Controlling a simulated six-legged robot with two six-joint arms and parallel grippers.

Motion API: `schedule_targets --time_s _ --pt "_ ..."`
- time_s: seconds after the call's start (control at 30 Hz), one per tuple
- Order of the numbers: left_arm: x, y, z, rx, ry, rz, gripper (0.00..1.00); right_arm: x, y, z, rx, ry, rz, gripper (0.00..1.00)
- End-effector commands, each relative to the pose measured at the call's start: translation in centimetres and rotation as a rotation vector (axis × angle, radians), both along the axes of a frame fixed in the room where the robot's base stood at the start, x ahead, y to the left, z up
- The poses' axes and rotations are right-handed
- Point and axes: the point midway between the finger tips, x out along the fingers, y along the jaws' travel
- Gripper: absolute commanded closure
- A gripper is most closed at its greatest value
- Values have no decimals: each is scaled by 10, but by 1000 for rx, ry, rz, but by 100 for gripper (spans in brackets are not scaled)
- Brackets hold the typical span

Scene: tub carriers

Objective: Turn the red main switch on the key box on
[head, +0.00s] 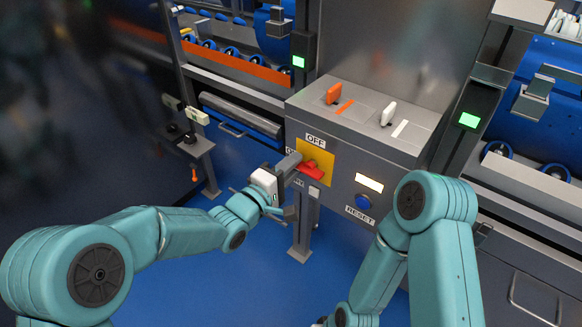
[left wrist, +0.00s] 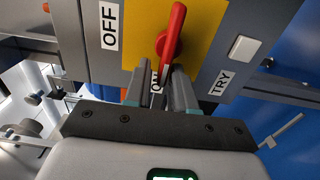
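The red main switch (head: 312,170) sits on a yellow plate on the front of the grey key box (head: 340,140). An OFF label is above the plate. My left gripper (head: 292,180) is in front of the plate, close beside the switch.
The box top carries an orange lever (head: 334,94) and a white lever (head: 388,113). A blue button (head: 363,202) with a RESET label and a lit lamp (head: 369,183) are right of the switch. Conveyors stand behind and at the right. Blue floor (head: 240,285) is clear in front.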

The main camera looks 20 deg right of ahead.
Motion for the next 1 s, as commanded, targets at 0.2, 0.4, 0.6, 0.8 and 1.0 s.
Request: schedule_targets --time_s 0.2,0.4,0.6,0.8,1.0 --pt "0 0 -1 4 2 0 64 0 0 0 0 0 0 57" --pt "-4 6 -2 5 2 1 64 0 0 1 0 0 0 57" --pt "-29 39 -1 5 5 3 64 0 0 4 0 0 0 57" --pt "-62 83 -1 3 4 4 64 0 0 8 0 0 0 57" --pt "-88 115 -1 3 3 4 64 0 0 10 0 0 0 57"
